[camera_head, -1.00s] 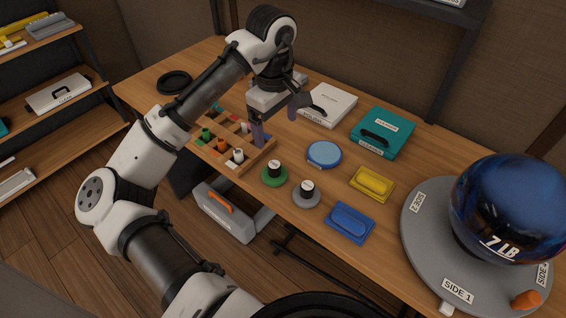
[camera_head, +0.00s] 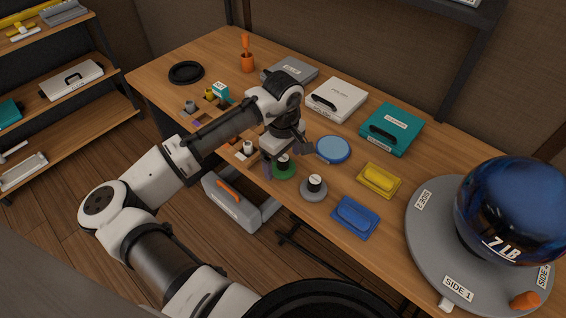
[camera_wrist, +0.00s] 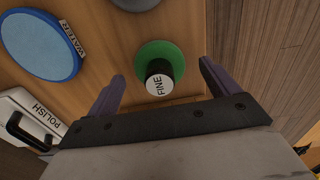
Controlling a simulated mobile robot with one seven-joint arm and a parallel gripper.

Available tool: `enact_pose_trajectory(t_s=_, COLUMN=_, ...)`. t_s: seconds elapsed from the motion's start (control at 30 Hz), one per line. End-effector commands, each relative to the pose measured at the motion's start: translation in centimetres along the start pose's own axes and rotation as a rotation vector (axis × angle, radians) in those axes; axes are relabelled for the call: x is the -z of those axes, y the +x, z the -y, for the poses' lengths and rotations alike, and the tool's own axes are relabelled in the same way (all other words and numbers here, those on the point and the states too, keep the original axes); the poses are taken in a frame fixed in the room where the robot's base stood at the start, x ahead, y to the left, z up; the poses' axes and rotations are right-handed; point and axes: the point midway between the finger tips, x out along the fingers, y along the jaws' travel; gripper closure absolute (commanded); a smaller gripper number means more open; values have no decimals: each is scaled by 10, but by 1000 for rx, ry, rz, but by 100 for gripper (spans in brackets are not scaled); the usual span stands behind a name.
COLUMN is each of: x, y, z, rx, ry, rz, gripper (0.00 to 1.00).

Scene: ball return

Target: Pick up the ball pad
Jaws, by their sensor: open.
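A round green pad (camera_head: 289,171) with a black knob lies on the workbench; in the wrist view its knob top (camera_wrist: 158,85) reads FINE. A similar grey pad (camera_head: 313,191) with a black knob lies just to its right, and its edge shows at the top of the wrist view (camera_wrist: 135,3). My gripper (camera_head: 284,159) is open and empty, pointing down over the green pad and partly hiding it. In the wrist view the purple fingers of my gripper (camera_wrist: 162,88) stand on either side of the knob, apart from it.
A blue round WATER pad (camera_head: 333,149), a yellow block (camera_head: 379,180) and a blue block (camera_head: 355,216) lie nearby. The 7 LB ball (camera_head: 512,208) sits on a grey turntable (camera_head: 424,246) at right. The POLISH case (camera_head: 337,98) and teal case (camera_head: 391,128) stand behind.

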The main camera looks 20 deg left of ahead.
Motion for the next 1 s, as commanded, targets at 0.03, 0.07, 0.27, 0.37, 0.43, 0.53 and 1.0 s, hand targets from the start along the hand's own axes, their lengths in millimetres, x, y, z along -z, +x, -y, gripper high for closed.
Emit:
enact_pose_trajectory(t_s=0.03, x=0, y=4, z=0, rx=1, ry=0, rz=1, gripper=13)
enact_pose_trajectory(t_s=0.07, x=0, y=7, z=0, rx=1, ry=0, rz=1, gripper=13)
enact_pose_trajectory(t_s=0.27, x=0, y=10, z=0, rx=-1, ry=0, rz=1, gripper=13)
enact_pose_trajectory(t_s=0.37, x=0, y=10, z=0, rx=-1, ry=0, rz=1, gripper=17)
enact_pose_trajectory(t_s=0.43, x=0, y=10, z=0, rx=0, ry=0, rz=1, gripper=26)
enact_pose_trajectory(t_s=0.53, x=0, y=10, z=0, rx=0, ry=0, rz=1, gripper=39)
enact_pose_trajectory(t_s=1.0, x=0, y=9, z=0, rx=-1, ry=1, rz=0, gripper=62)
